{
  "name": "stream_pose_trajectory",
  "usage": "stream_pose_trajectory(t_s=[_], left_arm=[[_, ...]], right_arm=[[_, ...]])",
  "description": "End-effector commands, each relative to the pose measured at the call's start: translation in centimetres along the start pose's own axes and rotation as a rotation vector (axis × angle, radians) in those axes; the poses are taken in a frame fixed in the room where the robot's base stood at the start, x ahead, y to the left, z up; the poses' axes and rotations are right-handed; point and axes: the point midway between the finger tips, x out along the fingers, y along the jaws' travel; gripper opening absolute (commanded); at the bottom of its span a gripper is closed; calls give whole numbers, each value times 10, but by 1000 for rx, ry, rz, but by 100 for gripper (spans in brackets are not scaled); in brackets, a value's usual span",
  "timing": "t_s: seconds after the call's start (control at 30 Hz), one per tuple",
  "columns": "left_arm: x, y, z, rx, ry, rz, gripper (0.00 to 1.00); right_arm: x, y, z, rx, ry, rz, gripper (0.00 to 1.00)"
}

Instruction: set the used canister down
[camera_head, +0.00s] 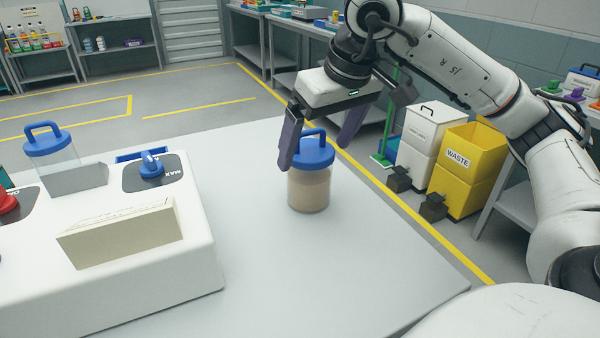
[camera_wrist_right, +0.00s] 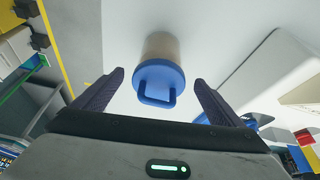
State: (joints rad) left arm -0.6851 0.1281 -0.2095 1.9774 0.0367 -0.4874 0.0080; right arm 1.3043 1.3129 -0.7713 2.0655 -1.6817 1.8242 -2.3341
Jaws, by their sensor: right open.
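The used canister (camera_head: 309,188) stands upright on the grey table (camera_head: 330,270), right of the white machine. It is clear with brown contents and has a blue lid with a loop handle. My right gripper (camera_head: 318,150) is open just above it, with its dark fingers apart at either side of the lid. In the right wrist view the canister (camera_wrist_right: 160,72) shows between and beyond the open fingers (camera_wrist_right: 158,92), with a gap on both sides. My left gripper is not in view.
A white machine (camera_head: 120,270) with a blue knob (camera_head: 151,165) and a second, clear blue-lidded canister (camera_head: 50,150) takes up the table's left side. A yellow waste bin (camera_head: 465,165) stands on the floor at right. The table's front right is clear.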

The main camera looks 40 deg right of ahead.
Motion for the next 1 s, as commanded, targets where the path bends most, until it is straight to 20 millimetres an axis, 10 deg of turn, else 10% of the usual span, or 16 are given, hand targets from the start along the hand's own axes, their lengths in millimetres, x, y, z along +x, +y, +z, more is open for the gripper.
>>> stream_pose_trajectory(t_s=[0.87,1.0], left_arm=[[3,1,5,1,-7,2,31],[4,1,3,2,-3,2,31]], right_arm=[[78,0,1,2,1,-3,91],[78,0,1,2,1,-3,73]])
